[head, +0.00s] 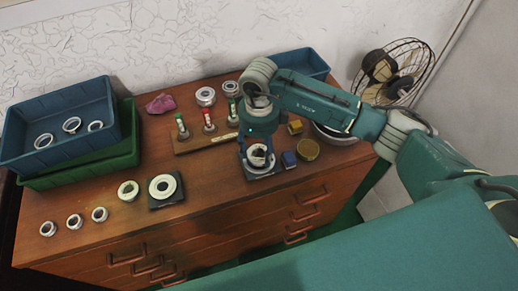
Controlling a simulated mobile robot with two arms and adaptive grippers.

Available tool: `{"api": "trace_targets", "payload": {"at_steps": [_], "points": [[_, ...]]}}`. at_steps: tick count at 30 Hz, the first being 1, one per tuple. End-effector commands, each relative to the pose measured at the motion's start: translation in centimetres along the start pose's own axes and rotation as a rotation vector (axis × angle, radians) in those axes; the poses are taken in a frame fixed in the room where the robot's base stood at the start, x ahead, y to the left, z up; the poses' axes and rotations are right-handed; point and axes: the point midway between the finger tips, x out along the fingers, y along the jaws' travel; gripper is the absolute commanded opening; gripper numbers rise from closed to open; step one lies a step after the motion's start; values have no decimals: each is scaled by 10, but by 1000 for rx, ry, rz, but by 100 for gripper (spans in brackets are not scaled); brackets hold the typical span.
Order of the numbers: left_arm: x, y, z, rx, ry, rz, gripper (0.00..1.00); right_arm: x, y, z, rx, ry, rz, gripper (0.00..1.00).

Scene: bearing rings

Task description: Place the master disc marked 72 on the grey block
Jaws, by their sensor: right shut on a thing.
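My right gripper (258,151) reaches down over a dark grey block (265,173) at the front middle of the wooden cabinet top. It is shut on a pale disc (257,157), which is low over this block and partly hidden by the fingers. I cannot tell whether the disc touches the block. A second dark block (166,203), to the left, bears a pale bearing ring (163,187). No number is readable, so I cannot confirm which disc is marked 72. My left gripper is not in view.
A wooden rack (190,144) with coloured-handled gauges is behind left. Several loose rings (75,221) lie front left. A blue crate (60,103) stands at left.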

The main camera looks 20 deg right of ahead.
Motion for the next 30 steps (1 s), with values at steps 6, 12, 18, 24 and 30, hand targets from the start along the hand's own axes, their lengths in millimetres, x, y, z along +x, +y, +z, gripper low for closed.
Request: {"api": "trace_targets", "payload": {"at_steps": [6, 12, 18, 24, 30], "points": [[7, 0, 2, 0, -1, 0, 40, 7, 0, 0, 0, -2, -1, 9], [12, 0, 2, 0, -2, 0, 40, 13, 0, 0, 1, -1, -1, 9], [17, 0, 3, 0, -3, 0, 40, 18, 0, 0, 1, -1, -1, 9], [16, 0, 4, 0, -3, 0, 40, 18, 0, 0, 1, -1, -1, 76], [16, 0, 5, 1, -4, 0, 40, 20, 0, -1, 1, 2, 1, 76]]}}
